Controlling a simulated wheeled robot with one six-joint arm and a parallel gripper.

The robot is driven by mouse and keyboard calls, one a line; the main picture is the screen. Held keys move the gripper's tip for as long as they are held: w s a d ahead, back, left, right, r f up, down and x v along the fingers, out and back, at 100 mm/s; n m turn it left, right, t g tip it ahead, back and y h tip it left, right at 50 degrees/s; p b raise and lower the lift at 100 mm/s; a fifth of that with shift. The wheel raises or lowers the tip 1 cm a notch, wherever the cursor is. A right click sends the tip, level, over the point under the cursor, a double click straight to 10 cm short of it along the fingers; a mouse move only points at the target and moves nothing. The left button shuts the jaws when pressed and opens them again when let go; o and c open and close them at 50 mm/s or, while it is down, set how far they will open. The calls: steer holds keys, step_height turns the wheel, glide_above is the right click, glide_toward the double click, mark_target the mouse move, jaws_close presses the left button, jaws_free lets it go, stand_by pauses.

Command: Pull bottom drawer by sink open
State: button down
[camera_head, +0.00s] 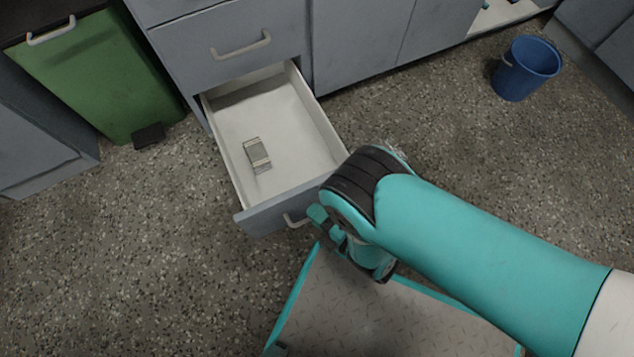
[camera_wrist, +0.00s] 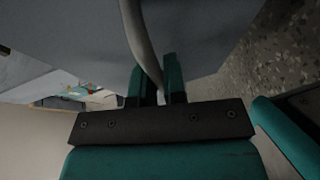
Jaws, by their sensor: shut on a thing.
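The bottom drawer (camera_head: 266,120) stands pulled out from the grey cabinet in the head view, its white inside showing. A small stack of pale and grey items (camera_head: 257,155) lies on the drawer floor. The drawer's curved handle (camera_head: 294,221) is partly hidden behind my arm in the head view. In the wrist view the handle (camera_wrist: 138,40) runs down between the two teal fingers of my gripper (camera_wrist: 158,85), which is shut on it. The grey drawer front (camera_wrist: 75,30) fills the upper part of that view. In the head view my wrist hides the fingertips.
A shut drawer (camera_head: 225,55) is above. A green bin (camera_head: 95,80) with a black pedal stands to the left. A blue bucket (camera_head: 526,70) stands on the speckled floor at the far right. The floor (camera_head: 150,250) left of the drawer is clear.

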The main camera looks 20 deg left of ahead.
steer(key=c, duration=1.2)
jaws_free()
steer(key=p+v, duration=1.5)
steer(key=v, duration=0.2)
steer(key=shift+d+p, duration=0.2)
steer(key=shift+p, duration=0.1)
steer(key=shift+r, duration=0.1)
